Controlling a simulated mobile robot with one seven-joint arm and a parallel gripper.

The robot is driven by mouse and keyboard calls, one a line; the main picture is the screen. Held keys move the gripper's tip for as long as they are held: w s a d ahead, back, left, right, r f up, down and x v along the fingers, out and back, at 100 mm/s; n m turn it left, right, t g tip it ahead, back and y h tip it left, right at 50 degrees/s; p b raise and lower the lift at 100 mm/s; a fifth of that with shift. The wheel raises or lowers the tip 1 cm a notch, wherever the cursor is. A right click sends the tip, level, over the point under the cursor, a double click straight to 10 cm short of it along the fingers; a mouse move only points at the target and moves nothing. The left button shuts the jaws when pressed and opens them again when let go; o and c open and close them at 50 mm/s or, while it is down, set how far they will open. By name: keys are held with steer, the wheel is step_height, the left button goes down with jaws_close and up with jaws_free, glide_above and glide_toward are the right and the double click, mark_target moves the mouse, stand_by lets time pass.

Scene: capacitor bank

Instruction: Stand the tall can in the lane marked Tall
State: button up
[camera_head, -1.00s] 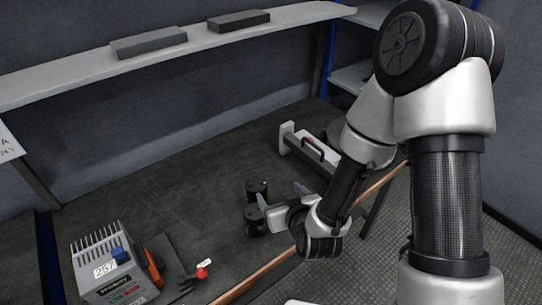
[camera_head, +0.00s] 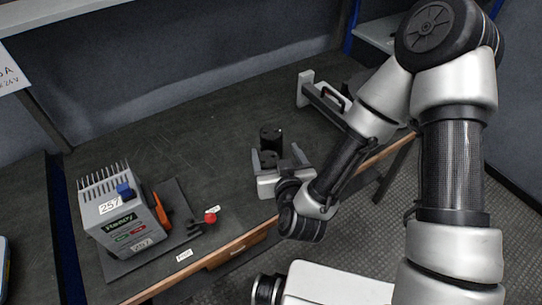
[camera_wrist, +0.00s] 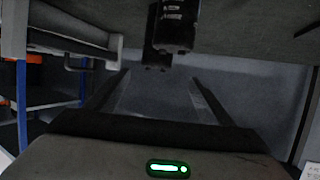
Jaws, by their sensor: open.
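Two black cylindrical cans stand upright on the dark bench. The far can (camera_head: 272,140) and the near can (camera_head: 268,158) also show at the top of the wrist view, as one dark can (camera_wrist: 178,28) and another (camera_wrist: 153,52) partly behind it. The far one seems to stand higher, but I cannot be sure which is the tall can. My gripper (camera_head: 277,155) is open, its fingers pointing at the cans from the bench's front side. The near can appears between the finger lines; I see no clear contact. I cannot make out a lane marked Tall.
A grey "Ready" unit (camera_head: 121,213) with number 257 stands on a dark mat at left, with a red-knobbed part (camera_head: 211,217) beside it. A white frame with a black handle (camera_head: 333,97) stands at back right.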

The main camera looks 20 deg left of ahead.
mark_target(272, 136)
steer(key=x, duration=0.6)
steer(key=shift+w+a, duration=0.1)
steer(key=shift+w, duration=0.3)
steer(key=x, duration=0.4)
steer(key=shift+w+d, duration=0.25)
steer(key=shift+w, duration=0.05)
steer(key=shift+w+a+f, duration=0.25)
steer(key=shift+w, duration=0.2)
jaws_close()
steer(key=shift+r, duration=0.1)
